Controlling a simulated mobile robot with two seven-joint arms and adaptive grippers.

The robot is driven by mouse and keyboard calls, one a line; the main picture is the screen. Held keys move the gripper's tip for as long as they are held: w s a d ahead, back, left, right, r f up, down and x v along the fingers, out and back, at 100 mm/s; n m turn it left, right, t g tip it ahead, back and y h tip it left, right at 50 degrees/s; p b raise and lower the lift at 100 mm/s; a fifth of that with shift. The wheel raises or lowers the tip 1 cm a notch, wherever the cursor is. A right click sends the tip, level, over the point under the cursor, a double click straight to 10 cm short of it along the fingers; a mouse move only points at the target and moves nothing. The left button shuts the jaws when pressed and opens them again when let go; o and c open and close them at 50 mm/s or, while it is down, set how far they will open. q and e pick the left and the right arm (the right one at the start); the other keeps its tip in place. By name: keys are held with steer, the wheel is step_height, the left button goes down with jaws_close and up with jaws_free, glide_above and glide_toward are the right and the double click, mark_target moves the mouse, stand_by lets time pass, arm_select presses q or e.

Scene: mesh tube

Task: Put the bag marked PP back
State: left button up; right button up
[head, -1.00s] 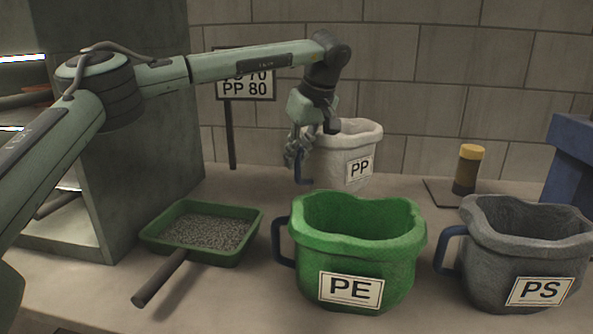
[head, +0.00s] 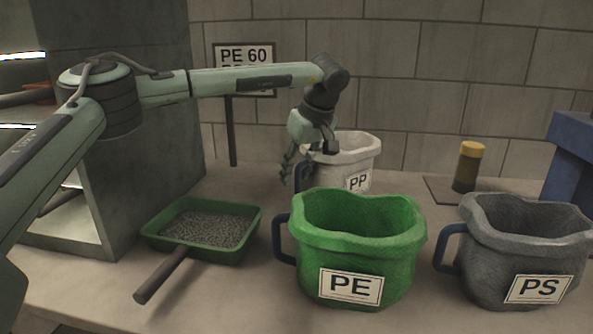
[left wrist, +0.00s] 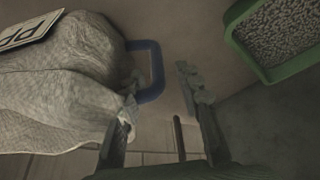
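The whitish bag marked PP (head: 352,155) stands upright behind the green bag, which hides its lower part. My left gripper (head: 295,165) is at its left side, pointing down. In the left wrist view the PP bag (left wrist: 60,85) fills the left, and its blue handle (left wrist: 155,75) shows between the spread fingertips of my left gripper (left wrist: 160,95). The gripper is open. The left finger is close to the bag and handle; whether it touches cannot be told. My right gripper is not in view.
The green PE bag (head: 358,240) and grey PS bag (head: 530,250) stand in front. A green scoop of pellets (head: 170,228) lies left. A sign (head: 245,57) reading PE 60 stands behind, partly covered by my arm. A yellow-topped cylinder (head: 469,152) stands right of the PP bag.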

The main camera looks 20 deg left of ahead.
arm_select(q)
steer(key=shift+r, duration=0.1)
steer(key=shift+d+r, duration=0.15)
steer(key=shift+r, duration=0.2)
steer(key=v, duration=1.1)
steer(key=shift+r+b, duration=0.2)
steer(key=shift+b, duration=0.2)
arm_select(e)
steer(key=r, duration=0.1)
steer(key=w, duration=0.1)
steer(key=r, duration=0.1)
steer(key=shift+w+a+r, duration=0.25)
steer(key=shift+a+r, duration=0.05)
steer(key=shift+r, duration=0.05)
arm_select(q)
steer(key=shift+d, duration=0.1)
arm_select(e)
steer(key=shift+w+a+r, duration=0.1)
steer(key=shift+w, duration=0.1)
